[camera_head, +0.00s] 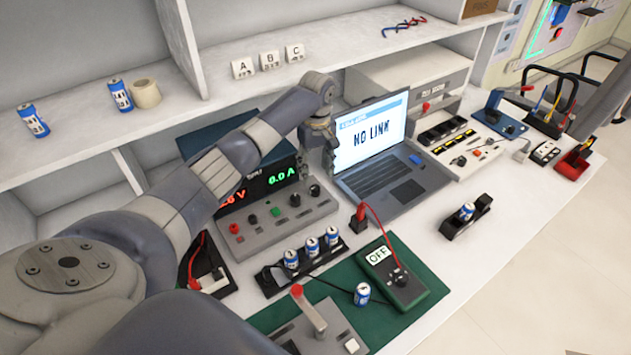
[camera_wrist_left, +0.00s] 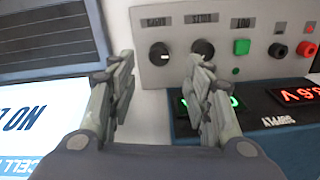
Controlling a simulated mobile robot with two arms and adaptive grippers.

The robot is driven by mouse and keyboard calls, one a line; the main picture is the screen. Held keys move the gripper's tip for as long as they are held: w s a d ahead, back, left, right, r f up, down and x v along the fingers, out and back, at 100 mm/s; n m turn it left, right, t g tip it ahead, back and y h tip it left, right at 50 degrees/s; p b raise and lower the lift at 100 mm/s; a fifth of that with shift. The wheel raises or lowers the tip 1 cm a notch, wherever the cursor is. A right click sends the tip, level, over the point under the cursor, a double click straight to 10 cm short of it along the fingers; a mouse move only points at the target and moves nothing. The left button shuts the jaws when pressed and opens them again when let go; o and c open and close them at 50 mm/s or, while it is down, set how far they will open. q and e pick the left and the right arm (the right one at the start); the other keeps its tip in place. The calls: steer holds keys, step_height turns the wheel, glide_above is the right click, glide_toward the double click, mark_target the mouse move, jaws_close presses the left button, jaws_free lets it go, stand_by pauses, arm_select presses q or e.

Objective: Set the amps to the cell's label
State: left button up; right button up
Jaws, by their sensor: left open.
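My left gripper (camera_head: 318,141) is open and empty above the right end of the power supply (camera_head: 262,229). In the left wrist view, its fingers (camera_wrist_left: 160,68) stand on either side of the black amps knob (camera_wrist_left: 160,53), which is a little beyond the tips; I see no contact. The volts knob (camera_wrist_left: 203,48) is close by the other finger. In the head view the amps knob (camera_head: 314,190) is at the panel's right end. The display (camera_head: 270,182) reads 0.0 A; my arm hides part of the volts. A blue-and-white cell (camera_head: 362,294) stands on the green mat; its label is too small to read.
A laptop (camera_head: 380,150) showing NO LINK stands right of the supply. A black holder (camera_head: 270,283) with three cells sits in front. A meter (camera_head: 392,275) reading OFF lies on the mat. Another cell (camera_head: 466,212) rests in a black cradle. Shelves rise behind my arm.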

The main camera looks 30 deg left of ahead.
mark_target(315, 187)
arm_select(q)
step_height(315, 187, down, 4)
steer(key=shift+r, duration=0.15)
step_height(315, 187, down, 3)
steer(key=shift+w+a+f, duration=0.1)
steer(key=shift+f, duration=0.35)
steer(key=shift+c, duration=1.1)
steer(key=c, duration=0.9)
steer(key=shift+o, duration=0.2)
arm_select(e)
steer(key=shift+w+a+r, duration=0.15)
steer(key=shift+w+a, duration=0.25)
steer(key=shift+w, duration=0.25)
